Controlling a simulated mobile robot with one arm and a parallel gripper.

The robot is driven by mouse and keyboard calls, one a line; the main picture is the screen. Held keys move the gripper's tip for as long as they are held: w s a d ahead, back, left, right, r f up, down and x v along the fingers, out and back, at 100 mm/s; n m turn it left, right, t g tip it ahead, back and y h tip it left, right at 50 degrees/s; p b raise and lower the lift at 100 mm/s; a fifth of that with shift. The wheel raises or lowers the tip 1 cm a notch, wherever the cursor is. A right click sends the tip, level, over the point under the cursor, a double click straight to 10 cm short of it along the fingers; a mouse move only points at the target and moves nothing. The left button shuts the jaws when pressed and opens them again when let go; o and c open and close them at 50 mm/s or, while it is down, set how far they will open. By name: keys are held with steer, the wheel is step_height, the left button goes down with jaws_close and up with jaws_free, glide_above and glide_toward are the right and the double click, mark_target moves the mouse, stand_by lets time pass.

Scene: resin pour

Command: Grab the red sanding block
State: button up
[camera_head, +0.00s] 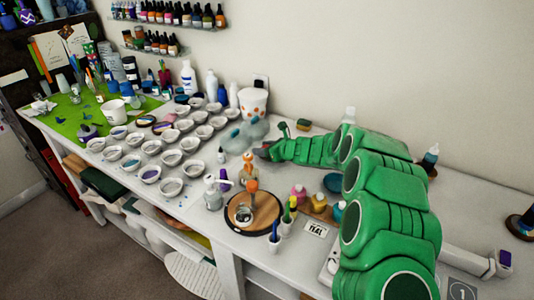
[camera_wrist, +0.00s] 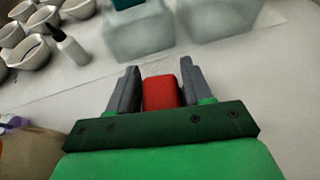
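The red sanding block (camera_wrist: 161,93) lies between the two grey fingers of my gripper (camera_wrist: 160,82) in the wrist view, close to the dark green palm bar. In the head view, my gripper (camera_head: 264,151) is low over the white table, just right of the cloudy containers. The block cannot be made out there.
Cloudy, translucent containers (camera_wrist: 140,32) stand just beyond the fingertips. White bowls (camera_head: 172,158) fill the table to the left. A round wooden board (camera_head: 262,222) and small bottles (camera_head: 298,193) stand in front of my arm. The table (camera_head: 460,215) has bare room at the right.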

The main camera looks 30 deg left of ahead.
mark_target(264, 146)
steer(key=c, duration=0.7)
steer(key=shift+r, duration=0.1)
steer(key=shift+r, duration=0.6)
step_height(264, 146, up, 2)
steer(key=shift+d+r, duration=0.1)
steer(key=shift+r, duration=0.1)
steer(key=shift+s+d+r, duration=1.5)
steer(key=shift+s+r, duration=0.05)
steer(key=shift+s, duration=0.2)
steer(key=shift+s+d+r, duration=1.55)
steer(key=shift+s+r, duration=0.05)
steer(key=shift+s, duration=0.15)
steer(key=shift+s+d+r, duration=1.5)
steer(key=shift+s+r, duration=0.05)
steer(key=shift+s, duration=0.2)
